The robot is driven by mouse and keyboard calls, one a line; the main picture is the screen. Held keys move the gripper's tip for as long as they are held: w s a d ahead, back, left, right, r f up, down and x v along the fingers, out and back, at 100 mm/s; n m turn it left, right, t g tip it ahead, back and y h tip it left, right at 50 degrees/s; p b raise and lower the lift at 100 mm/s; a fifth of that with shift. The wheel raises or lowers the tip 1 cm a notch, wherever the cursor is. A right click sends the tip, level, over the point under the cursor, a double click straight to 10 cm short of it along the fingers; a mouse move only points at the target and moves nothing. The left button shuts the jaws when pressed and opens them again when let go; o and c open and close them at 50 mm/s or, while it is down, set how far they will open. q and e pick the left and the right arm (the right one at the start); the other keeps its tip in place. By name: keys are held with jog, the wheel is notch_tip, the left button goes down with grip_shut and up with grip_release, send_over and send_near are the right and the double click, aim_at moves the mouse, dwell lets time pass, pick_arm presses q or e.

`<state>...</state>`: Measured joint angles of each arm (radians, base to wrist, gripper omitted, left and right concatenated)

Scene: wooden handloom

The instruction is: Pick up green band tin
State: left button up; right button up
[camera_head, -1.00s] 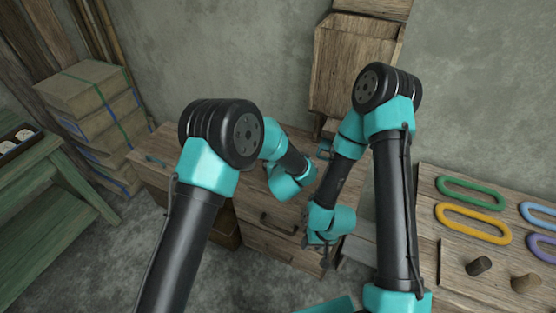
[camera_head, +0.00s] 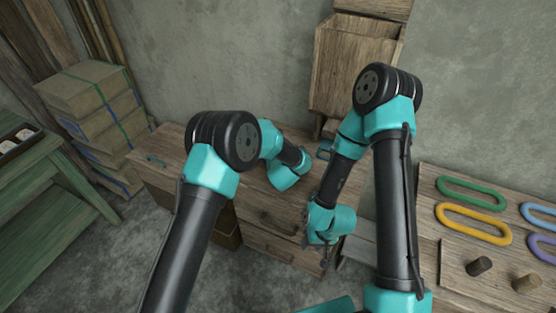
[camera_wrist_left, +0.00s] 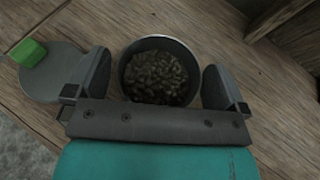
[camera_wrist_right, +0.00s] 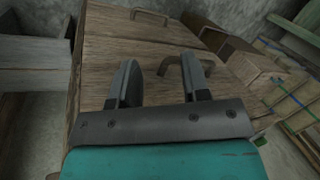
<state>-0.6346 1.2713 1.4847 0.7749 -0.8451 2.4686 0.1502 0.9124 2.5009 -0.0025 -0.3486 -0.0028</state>
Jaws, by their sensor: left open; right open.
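In the left wrist view a round metal tin (camera_wrist_left: 160,72), filled with dark pellets, stands on the wooden top, seen from above. No green band shows on its visible side. A grey round lid (camera_wrist_left: 52,82) with a green block (camera_wrist_left: 28,53) on it lies to its left. My left gripper (camera_wrist_left: 157,78) is open, with one finger on each side of the tin; contact cannot be told. In the head view my left arm hides the tin.
The wooden cabinet (camera_head: 275,215) has drawers with handles. A wooden bin (camera_head: 350,70) is on the wall behind. A board on the right holds coloured rings, including a green ring (camera_head: 470,192) and a yellow ring (camera_head: 473,224). Stacked boxes (camera_head: 90,100) stand at the left.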

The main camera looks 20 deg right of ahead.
dwell(0.4)
pick_arm(q)
jog(key=c, duration=1)
notch_tip(320, 180, up, 10)
dwell(0.3)
dwell(0.4)
